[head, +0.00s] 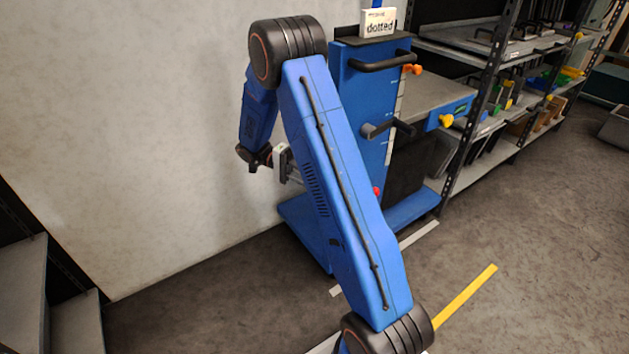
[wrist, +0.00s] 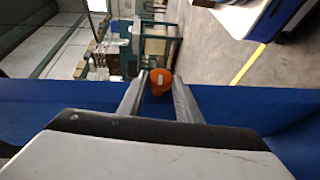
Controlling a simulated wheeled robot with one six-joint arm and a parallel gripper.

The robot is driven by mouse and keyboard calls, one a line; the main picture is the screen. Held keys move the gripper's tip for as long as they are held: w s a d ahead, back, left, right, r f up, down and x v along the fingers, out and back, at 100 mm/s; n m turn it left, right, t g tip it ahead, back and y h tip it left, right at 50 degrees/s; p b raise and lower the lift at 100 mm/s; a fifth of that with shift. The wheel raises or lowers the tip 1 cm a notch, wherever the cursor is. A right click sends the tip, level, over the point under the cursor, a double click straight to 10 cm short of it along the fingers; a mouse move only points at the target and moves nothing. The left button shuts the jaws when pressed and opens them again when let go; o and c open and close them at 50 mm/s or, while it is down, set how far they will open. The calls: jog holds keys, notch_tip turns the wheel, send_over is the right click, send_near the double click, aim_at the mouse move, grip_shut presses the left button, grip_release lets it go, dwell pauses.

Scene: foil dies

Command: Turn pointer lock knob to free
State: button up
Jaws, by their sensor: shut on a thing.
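In the wrist view, an orange knob (wrist: 160,80) with a pale mark on its face sits between the tips of my gripper (wrist: 159,84). The fingers are shut on it. In the head view, my gripper (head: 290,172) is at the left of the blue column (head: 357,90), and my arm hides its fingertips and the held knob. Another orange knob (head: 411,69) shows high on the column's right side, clear of my gripper. A red part (head: 376,191) shows low on the column. I cannot read which position the held knob points to.
The column carries black handles (head: 383,62) and a pale scale strip (head: 395,105). A grey table with a yellow knob (head: 446,120) juts out to its right. Shelves (head: 480,120) stand behind. A pale wall (head: 150,130) is close at left. Floor at front right is open.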

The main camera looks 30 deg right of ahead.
dwell(0.5)
jog(key=o, duration=1)
